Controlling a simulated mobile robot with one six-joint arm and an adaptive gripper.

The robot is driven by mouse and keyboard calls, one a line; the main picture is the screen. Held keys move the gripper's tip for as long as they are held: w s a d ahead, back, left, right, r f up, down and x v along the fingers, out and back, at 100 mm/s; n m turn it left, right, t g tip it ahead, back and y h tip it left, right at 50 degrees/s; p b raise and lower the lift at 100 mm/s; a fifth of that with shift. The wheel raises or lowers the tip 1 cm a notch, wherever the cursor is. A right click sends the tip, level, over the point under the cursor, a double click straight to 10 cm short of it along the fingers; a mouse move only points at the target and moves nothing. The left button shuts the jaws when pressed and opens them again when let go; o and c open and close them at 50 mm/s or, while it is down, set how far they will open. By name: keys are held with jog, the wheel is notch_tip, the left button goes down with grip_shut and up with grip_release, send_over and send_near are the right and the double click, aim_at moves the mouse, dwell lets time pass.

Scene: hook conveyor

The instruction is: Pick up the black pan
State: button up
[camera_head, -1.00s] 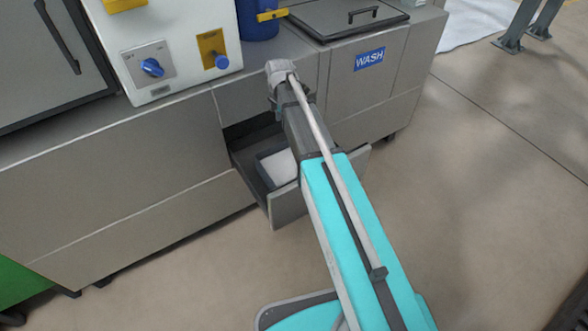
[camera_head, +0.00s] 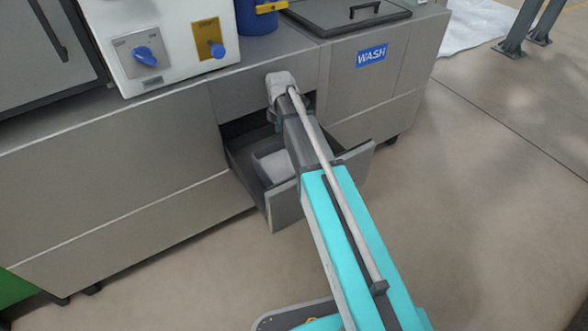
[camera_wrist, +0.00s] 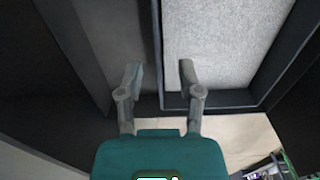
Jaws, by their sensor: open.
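A dark-rimmed rectangular pan (camera_wrist: 215,99) with pale, speckled contents lies in the open drawer; it appears to be the black pan. In the head view the pan (camera_head: 263,172) shows partly, with my arm covering its right side. In the wrist view my gripper (camera_wrist: 162,70) is open and empty. Its fingers stand on either side of the pan's left wall, the left one outside and the right one over the contents. I cannot tell whether they touch it. In the head view my arm hides the fingers.
The open drawer (camera_head: 288,209) juts from the grey cabinet (camera_head: 110,180); its front panel and side walls surround the pan. The counter above carries a white control box (camera_head: 165,65), a blue container (camera_head: 257,20) and a lidded WASH station (camera_head: 345,15).

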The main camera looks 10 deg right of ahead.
aim_at(282, 141)
dwell(0.4)
jog(key=shift+w+f+b, duration=0.15)
jog(key=shift+f+b, duration=2.45)
jog(key=shift+f, duration=0.05)
grip_shut()
